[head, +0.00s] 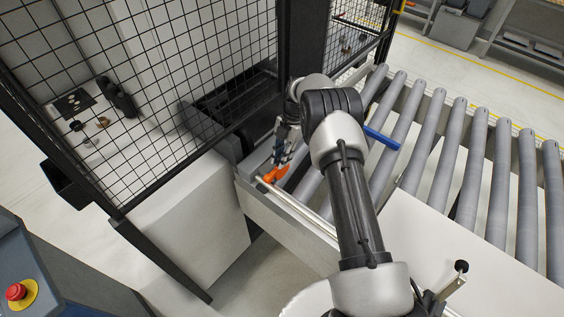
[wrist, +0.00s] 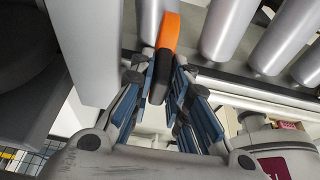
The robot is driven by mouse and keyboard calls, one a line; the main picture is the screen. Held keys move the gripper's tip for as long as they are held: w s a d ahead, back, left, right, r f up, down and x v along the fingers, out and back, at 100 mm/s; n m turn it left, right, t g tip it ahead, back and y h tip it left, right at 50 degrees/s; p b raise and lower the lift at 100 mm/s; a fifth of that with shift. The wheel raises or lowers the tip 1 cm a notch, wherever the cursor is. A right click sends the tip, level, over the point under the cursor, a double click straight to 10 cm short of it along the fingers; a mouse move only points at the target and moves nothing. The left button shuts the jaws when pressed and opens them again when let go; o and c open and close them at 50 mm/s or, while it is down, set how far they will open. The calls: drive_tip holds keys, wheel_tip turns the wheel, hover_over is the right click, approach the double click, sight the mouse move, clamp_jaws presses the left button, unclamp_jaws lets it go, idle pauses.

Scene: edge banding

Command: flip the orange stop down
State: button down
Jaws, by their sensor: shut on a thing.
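The orange stop (head: 275,174) sits at the near left end of the roller conveyor, beside its side rail. In the wrist view the orange stop (wrist: 168,34) shows an orange arm with a black end, pointing toward my camera. My gripper (head: 284,157) is over the stop in the head view. In the wrist view my gripper (wrist: 158,72) has its blue-padded fingers on both sides of the stop's black end and is shut on it. The stop's pivot is hidden.
The grey conveyor rollers (head: 430,142) run to the right behind my arm. A black mesh fence (head: 160,80) stands at the left. A blue bar (head: 381,138) lies across the rollers by my arm. A red emergency button (head: 16,292) is at the lower left.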

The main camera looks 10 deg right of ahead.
drive_tip(key=shift+f, duration=0.25)
idle(0.3)
drive_tip(key=c, duration=1.6)
unclamp_jaws()
drive_tip(key=shift+r, duration=0.1)
drive_tip(key=v, duration=1.2)
drive_tip(key=shift+w, duration=0.15)
drive_tip(key=shift+d, duration=0.1)
